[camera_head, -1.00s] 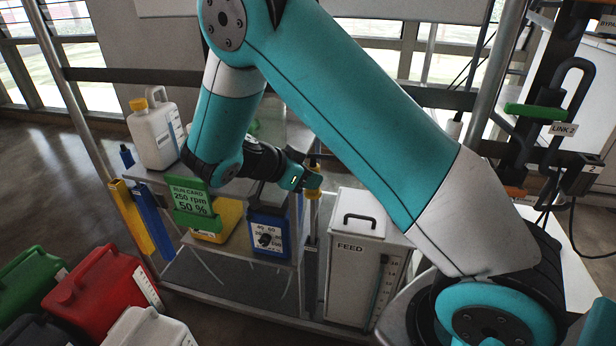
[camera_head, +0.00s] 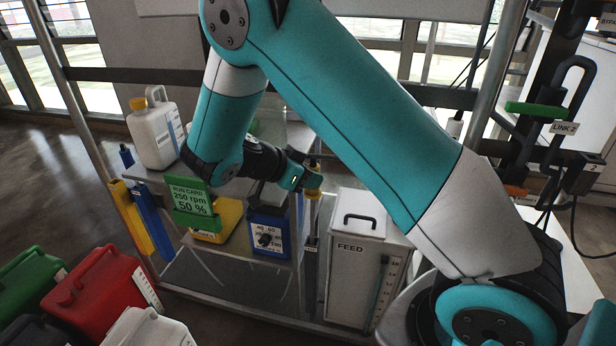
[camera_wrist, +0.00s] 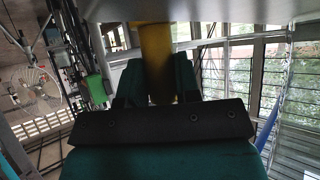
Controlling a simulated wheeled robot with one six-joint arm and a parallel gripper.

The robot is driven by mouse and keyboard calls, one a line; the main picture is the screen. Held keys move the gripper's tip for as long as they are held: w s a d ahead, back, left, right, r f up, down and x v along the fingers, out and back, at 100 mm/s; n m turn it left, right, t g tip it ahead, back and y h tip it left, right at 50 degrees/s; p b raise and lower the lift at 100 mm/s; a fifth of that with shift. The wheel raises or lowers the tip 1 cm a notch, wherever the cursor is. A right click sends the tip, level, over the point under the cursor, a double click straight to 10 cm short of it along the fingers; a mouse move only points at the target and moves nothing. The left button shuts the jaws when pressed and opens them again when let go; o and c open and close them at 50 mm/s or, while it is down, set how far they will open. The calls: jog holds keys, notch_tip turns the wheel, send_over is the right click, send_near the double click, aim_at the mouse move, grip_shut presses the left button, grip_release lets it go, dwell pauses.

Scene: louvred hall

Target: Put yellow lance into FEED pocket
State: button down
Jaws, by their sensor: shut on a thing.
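My gripper (camera_head: 310,182) is shut on the yellow lance (camera_head: 314,192), beside the right end of the shelf unit. In the wrist view, the yellow shaft (camera_wrist: 156,55) stands between the two teal fingers. A dark narrow upright piece (camera_head: 309,265) with a small pale label is under the gripper. I cannot tell whether it is part of the lance or a holder. A pale grey box marked FEED (camera_head: 350,275), with a black handle and a level scale, stands just right of it. No pocket marked FEED can be made out clearly, and the lance's lower end is not clear.
Red jug (camera_head: 95,295) and others stand front left.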

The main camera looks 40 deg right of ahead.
jog(key=shift+s+f, duration=0.2)
jog(key=shift+f, duration=0.25)
jog(key=c, duration=0.8)
grip_release()
jog(key=shift+d, duration=0.1)
jog(key=shift+o, duration=0.2)
jog(key=shift+r, duration=0.1)
jog(key=shift+w+a+r+p, duration=0.15)
jog(key=shift+a+r+p, duration=0.5)
jog(key=shift+r, duration=0.4)
jog(key=shift+w+a+r+p, duration=0.15)
jog(key=shift+a+r+p, duration=0.35)
jog(key=shift+r+p, duration=0.5)
jog(key=shift+w+a+r+p, duration=0.15)
jog(key=shift+a+r+p, duration=0.45)
jog(key=shift+r, duration=0.5)
